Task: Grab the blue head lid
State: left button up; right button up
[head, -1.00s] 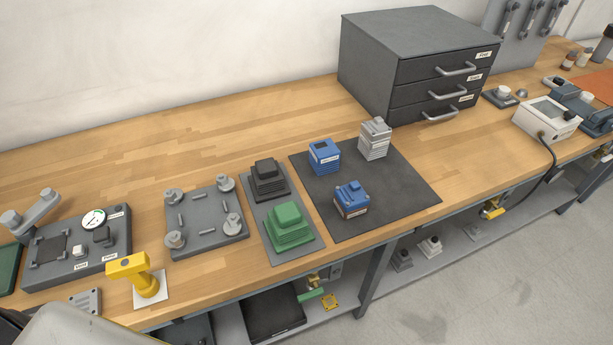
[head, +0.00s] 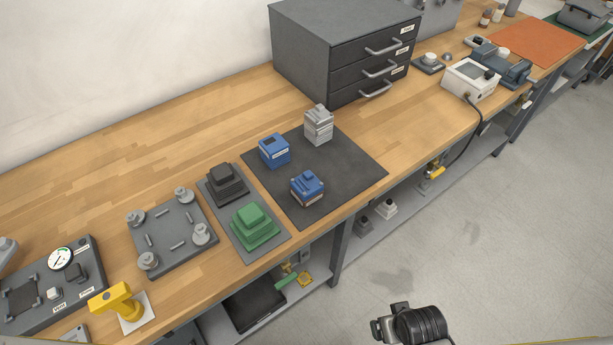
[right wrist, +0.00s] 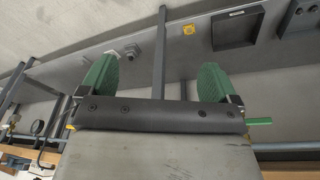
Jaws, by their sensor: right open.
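Two blue parts are on the dark mat (head: 348,178) on the bench. One is a blue block (head: 274,150) with a dark opening on top and a white label, at the mat's back left. The other is a blue piece (head: 307,188) with a stepped, raised top, nearer the front edge. I cannot tell for certain which one is the blue head lid. My right gripper (right wrist: 157,82) has two green fingers spread wide with nothing between them. It is off the bench, facing the lower shelf and floor. My left gripper is not in view.
A grey finned block (head: 318,125) stands at the mat's back. A green stepped block (head: 253,225) and a black one (head: 227,183) sit on a grey plate to the left. A grey drawer cabinet (head: 325,50) stands behind. Bare bench lies right of the mat.

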notch_tip(320, 180, up, 10)
jog(key=w+t+p, duration=0.1)
jog(key=w, duration=0.1)
notch_tip(320, 180, up, 13)
jog(key=n+t+y+p, duration=0.2)
jog(key=n+t+y, duration=0.3)
jog(key=t+y, duration=0.25)
send_over(305, 181)
jog(key=s+d, duration=0.6)
jog(key=s, duration=0.2)
jog(key=shift+g, duration=0.25)
jog(key=x, duration=0.5)
jog(key=shift+w+r, duration=0.1)
jog(key=shift+w, duration=0.3)
jog(key=x, duration=0.2)
jog(key=p+x, duration=0.1)
jog(key=x, duration=0.1)
jog(key=shift+a, duration=0.4)
jog(key=shift+w+a+f, duration=0.25)
jog(key=shift+w+f, duration=0.05)
jog(key=shift+d, duration=0.1)
